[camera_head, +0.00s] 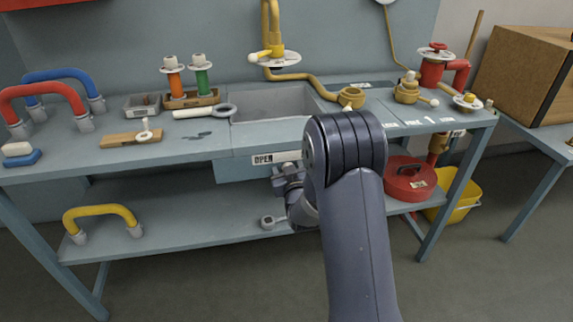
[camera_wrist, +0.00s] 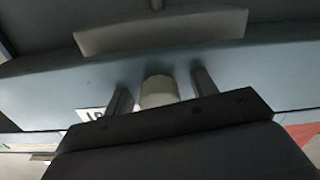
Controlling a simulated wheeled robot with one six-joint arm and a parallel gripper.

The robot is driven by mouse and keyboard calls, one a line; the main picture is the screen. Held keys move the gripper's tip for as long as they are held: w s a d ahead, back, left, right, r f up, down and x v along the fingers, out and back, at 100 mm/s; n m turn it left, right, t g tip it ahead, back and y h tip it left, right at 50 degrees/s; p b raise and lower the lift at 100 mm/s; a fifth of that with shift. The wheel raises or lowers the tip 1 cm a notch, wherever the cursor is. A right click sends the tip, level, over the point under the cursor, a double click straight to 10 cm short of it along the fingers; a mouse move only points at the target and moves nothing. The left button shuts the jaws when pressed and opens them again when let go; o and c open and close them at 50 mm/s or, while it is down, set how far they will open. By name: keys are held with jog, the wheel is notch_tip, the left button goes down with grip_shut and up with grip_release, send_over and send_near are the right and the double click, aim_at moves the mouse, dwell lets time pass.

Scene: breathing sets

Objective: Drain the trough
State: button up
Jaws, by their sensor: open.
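The trough (camera_head: 262,104) is a grey rectangular basin sunk into the bench top, its right part partly behind my arm. Its front panel below the bench edge carries a label reading roughly "OPEN" (camera_head: 262,160). My gripper (camera_head: 283,174) is at the lower front of this panel, partly hidden by my arm. In the wrist view my gripper (camera_wrist: 161,84) is open, with one finger on each side of a pale, short cylinder (camera_wrist: 158,93). I cannot tell whether the fingers touch it.
A yellow tap (camera_head: 270,50) stands behind the trough, with a hose running right to brass fittings (camera_head: 352,97). A lower shelf (camera_head: 190,232) holds a yellow handle (camera_head: 101,214) and a red lidded pot (camera_head: 408,180). A yellow bucket (camera_head: 462,198) stands on the floor at right.

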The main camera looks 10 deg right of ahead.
jog(key=shift+c, duration=0.2)
jog(key=c, duration=0.9)
jog(key=shift+n+b, duration=2.5)
jog(key=shift+b, duration=1.35)
jog(key=shift+c, duration=0.2)
jog(key=o, duration=1)
